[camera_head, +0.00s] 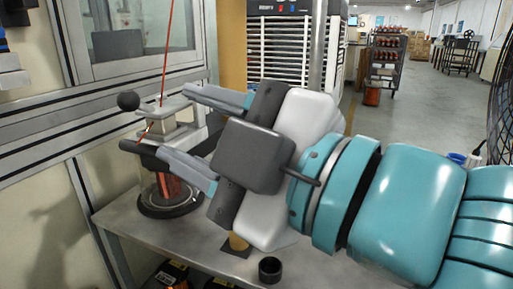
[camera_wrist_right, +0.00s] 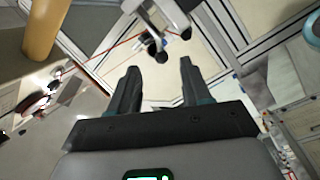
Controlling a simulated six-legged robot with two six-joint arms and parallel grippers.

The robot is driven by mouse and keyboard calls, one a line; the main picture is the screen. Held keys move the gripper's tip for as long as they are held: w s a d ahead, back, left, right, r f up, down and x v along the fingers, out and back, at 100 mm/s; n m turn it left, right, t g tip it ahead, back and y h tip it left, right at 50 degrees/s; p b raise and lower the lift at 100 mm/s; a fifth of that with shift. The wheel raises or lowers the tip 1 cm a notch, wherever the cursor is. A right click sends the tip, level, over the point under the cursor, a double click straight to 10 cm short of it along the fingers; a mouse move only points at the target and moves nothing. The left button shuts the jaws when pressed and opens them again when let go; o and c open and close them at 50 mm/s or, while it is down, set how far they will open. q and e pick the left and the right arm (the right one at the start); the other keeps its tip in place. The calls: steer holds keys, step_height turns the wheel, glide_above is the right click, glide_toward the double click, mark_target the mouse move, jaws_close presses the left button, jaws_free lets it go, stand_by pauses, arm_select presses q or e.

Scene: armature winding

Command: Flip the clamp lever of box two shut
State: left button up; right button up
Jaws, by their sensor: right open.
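A clamp fixture stands at the left of the bench in the head view, with a metal block (camera_head: 172,133) on a column. A lever with a black ball knob (camera_head: 128,101) sticks out to its left, and a dark bar end shows lower down. No label tells me which box this is. My right gripper (camera_head: 172,122) is open, its two fingers on either side of the fixture's right side. In the right wrist view, a metal bracket with black knobs (camera_wrist_right: 160,52) lies just beyond and between the open fingertips (camera_wrist_right: 159,65). I cannot tell whether they touch. My left gripper is not in view.
A thin red wire (camera_head: 166,45) runs up from the fixture. The fixture's round black base (camera_head: 170,198) rests on a grey bench (camera_head: 125,215). A small black cup (camera_head: 270,268) stands near its front. A framed window wall (camera_head: 50,130) is close behind on the left.

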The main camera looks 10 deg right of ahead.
steer(key=v, duration=0.7)
steer(key=shift+p, duration=0.35)
steer(key=shift+d, duration=0.1)
